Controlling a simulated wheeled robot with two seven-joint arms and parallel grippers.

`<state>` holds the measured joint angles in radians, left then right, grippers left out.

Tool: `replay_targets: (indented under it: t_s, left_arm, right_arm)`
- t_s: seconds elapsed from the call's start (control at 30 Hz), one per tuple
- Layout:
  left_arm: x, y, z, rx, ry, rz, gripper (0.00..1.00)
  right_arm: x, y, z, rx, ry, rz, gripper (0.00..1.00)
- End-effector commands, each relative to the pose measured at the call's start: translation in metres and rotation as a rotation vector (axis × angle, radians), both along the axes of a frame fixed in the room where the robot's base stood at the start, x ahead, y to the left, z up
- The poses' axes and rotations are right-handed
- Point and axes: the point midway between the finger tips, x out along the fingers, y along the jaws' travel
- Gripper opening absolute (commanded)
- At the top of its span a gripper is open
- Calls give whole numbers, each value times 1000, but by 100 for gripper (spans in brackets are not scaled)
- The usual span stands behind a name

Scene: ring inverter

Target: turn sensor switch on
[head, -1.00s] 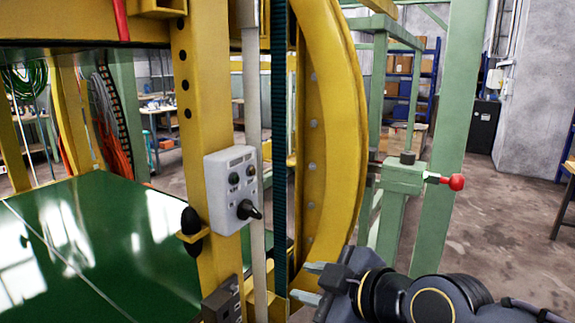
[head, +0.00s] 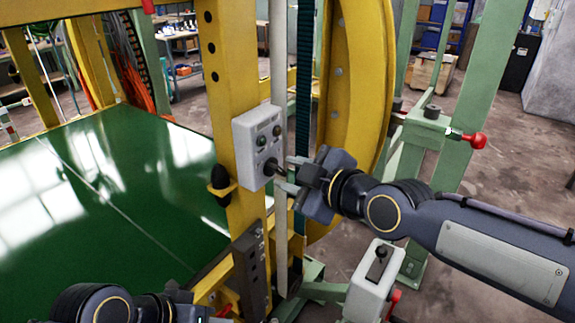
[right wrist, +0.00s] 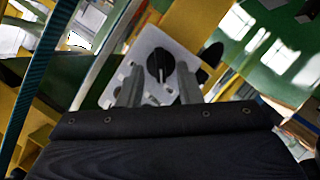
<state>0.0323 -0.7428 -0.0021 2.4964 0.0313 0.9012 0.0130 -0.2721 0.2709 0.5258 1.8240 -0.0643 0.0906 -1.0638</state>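The sensor switch is a black rotary knob (head: 271,167) on a light grey control box (head: 250,138) fixed to a yellow post. My right gripper (head: 284,173) is open, with its two grey fingertips at the knob, one above and one below its handle. In the right wrist view, the knob (right wrist: 159,65) shows in the gap between the two fingers (right wrist: 160,82); I cannot tell whether they touch it. My left arm shows at the bottom left; its gripper fingers cannot be made out clearly.
A yellow curved ring (head: 362,90) stands behind my right gripper. A green table surface (head: 110,190) fills the left. A dark bracket-like box (head: 250,265) is low on the post. A red-knobbed lever (head: 474,140) and another grey switch box (head: 375,282) stand at right.

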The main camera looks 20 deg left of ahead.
Motion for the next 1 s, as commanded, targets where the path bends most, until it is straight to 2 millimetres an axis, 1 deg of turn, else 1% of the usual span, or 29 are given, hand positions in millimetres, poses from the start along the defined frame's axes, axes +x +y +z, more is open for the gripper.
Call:
replay_targets:
  t_s: [0.03,0.17,0.5,0.73,0.77,1.0]
  left_arm:
    - [0,0,3,0,0,0,36]
    - [0,0,5,0,0,0,36]
    - [0,0,5,0,0,0,36]
    - [0,0,5,0,0,0,36]
    - [0,0,5,0,0,0,36]
    - [0,0,4,0,0,0,36]
  right_arm:
    - [2,5,0,-1,1,3,32]
    - [6,11,-4,-1,0,2,32]
    - [8,12,-5,-2,0,-1,32]
    - [8,12,-5,-2,0,-1,2]
    - [8,12,-5,-2,0,-1,0]
    - [8,12,-5,0,6,-1,0]
